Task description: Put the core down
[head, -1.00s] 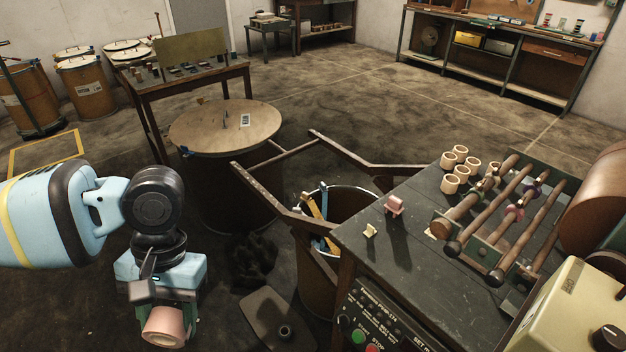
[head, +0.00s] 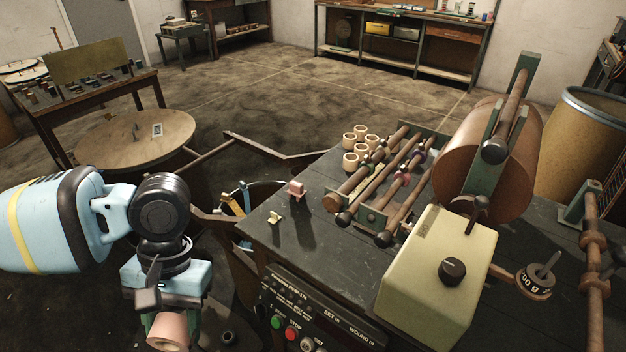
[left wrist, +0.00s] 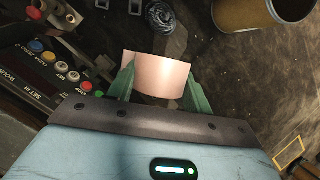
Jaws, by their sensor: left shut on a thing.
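My left gripper (head: 170,322) is at the lower left of the head view, left of the workbench (head: 330,245). It is shut on a pale pink hollow core (head: 167,333). In the left wrist view the core (left wrist: 160,76) sits crosswise between the two green fingers, held clear of the dark floor below. Part of its lower side is cut off by the bottom edge of the head view. Several similar pale cores (head: 361,137) stand in a group on the bench. My right gripper is not in view.
A winding machine with wooden rollers (head: 395,185) and a large brown roll (head: 512,160) fills the bench's right part. A small pink block (head: 297,191) and a cream piece (head: 274,218) stand near its left edge. A control panel (head: 310,320) faces front.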

